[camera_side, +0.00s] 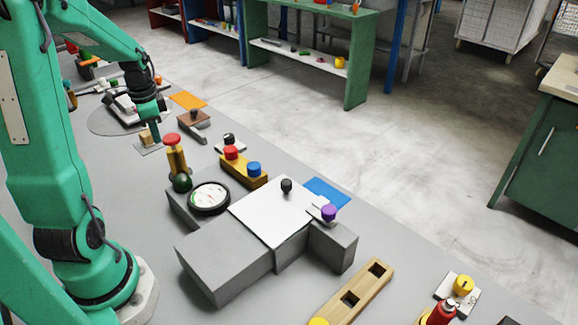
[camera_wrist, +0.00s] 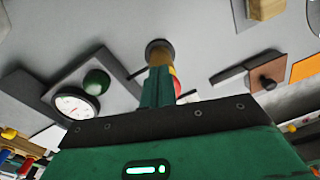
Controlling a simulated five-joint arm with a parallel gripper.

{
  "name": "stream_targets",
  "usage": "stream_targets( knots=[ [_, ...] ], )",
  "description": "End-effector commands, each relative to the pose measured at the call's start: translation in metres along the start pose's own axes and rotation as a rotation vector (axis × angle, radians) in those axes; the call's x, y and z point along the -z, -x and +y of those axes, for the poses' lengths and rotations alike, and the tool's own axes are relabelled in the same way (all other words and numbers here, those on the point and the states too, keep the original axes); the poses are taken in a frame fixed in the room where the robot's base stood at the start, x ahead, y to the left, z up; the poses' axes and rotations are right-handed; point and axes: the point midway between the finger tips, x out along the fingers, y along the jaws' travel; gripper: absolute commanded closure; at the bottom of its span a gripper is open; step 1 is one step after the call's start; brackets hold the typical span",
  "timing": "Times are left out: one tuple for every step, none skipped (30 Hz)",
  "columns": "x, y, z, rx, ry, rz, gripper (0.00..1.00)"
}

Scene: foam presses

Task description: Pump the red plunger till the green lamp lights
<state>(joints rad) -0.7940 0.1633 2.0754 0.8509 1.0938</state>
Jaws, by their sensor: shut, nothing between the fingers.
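The red plunger (camera_side: 172,139) stands upright with a red cap on a brass-coloured column. In the wrist view its brass column (camera_wrist: 159,54) rises from a dark round collar, and my fingers hide most of the cap. A dark green dome lamp (camera_side: 182,181) sits beside the plunger and looks unlit; it also shows in the wrist view (camera_wrist: 96,82). My gripper (camera_side: 156,135) is shut and empty, pointing down. In the side view it is beyond and left of the plunger cap, apart from it. In the wrist view my gripper (camera_wrist: 158,75) overlaps the column.
A round white gauge (camera_side: 209,196) stands in front of the lamp. A yellow block (camera_side: 258,179) with red and blue buttons is right of the plunger. A small wooden block (camera_side: 146,137) is near my fingertips. A grey housing (camera_side: 222,265) fills the front.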

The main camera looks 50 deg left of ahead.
Motion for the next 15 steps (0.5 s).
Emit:
stream_targets(
  knots=[
    [-0.0038,-0.0003,0.0009,-0.004,0.002,-0.003,1.0],
    [-0.0044,-0.0001,0.0009,-0.004,0.001,-0.003,1.0],
    [-0.0045,0.0002,0.0009,-0.004,0.0,-0.003,1.0],
    [-0.0044,0.0002,0.0008,-0.004,0.0,-0.003,1.0],
    [-0.0042,0.0003,0.0008,-0.004,0.0,-0.002,1.0],
    [-0.0041,0.0004,0.0007,-0.003,0.0,-0.002,1.0],
    [-0.004,0.0005,0.0006,-0.003,0.0,-0.002,1.0],
    [-0.0039,0.0005,0.0005,-0.003,0.0,-0.002,1.0],
    [-0.0038,0.0006,0.0005,-0.002,0.0,-0.002,1.0],
    [-0.0037,0.0008,0.0004,-0.002,0.0,-0.002,1.0],
    [-0.0036,0.0011,0.0003,-0.002,0.0,-0.001,1.0],
    [-0.0036,0.0018,0.0003,-0.001,0.0,-0.001,1.0],
    [-0.0035,0.0025,0.0002,-0.001,0.0,-0.001,1.0],
    [-0.0034,0.0036,0.0001,-0.001,0.0,-0.001,1.0],
    [-0.0033,0.0055,-0.0001,0.0,0.0,-0.001,1.0]
  ],
)
